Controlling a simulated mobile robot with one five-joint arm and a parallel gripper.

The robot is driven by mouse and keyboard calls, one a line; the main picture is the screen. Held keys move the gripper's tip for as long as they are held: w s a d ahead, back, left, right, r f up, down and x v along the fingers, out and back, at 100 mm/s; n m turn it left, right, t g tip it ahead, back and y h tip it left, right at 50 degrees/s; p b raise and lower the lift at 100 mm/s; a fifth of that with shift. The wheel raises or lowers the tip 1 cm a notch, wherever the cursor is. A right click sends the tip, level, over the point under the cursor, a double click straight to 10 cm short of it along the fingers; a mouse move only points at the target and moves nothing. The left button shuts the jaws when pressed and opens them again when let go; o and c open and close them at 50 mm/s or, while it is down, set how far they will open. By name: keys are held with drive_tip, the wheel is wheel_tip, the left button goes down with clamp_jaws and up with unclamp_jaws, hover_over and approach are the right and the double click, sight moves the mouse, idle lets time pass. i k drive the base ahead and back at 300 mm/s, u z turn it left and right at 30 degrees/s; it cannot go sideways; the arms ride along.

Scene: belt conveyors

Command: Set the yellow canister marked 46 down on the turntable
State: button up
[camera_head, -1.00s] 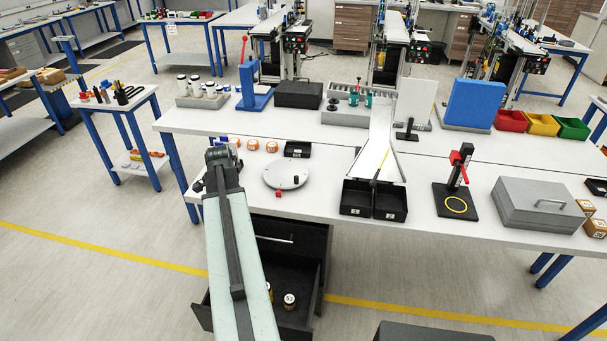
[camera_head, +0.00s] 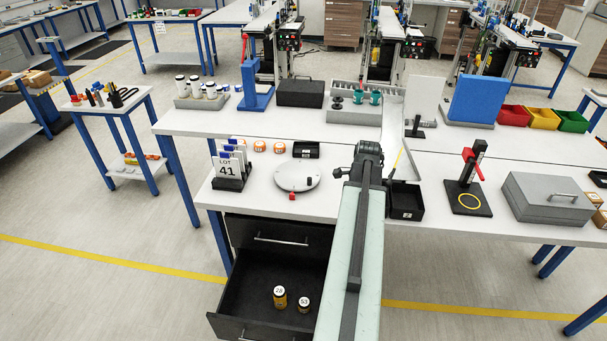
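The turntable (camera_head: 297,177) is a light grey disc on the white table, with a small dark knob on its right side and a red piece at its front edge. Nothing else stands on it. The open black drawer below holds two canisters with white lids: a yellow one (camera_head: 280,298), whose number looks like 28, and one marked 53 (camera_head: 304,304). I cannot make out a canister marked 46. My arm's end with my gripper (camera_head: 343,173) is over the table, right of the turntable.
A LOT 41 card rack (camera_head: 229,170) stands left of the turntable. A small black tray (camera_head: 306,150) and orange-topped items (camera_head: 260,146) lie behind it. A black bin (camera_head: 405,201) sits right of my arm. The drawer (camera_head: 262,312) juts out in front of the table.

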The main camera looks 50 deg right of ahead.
sight(297, 173)
drive_tip(key=i, duration=1)
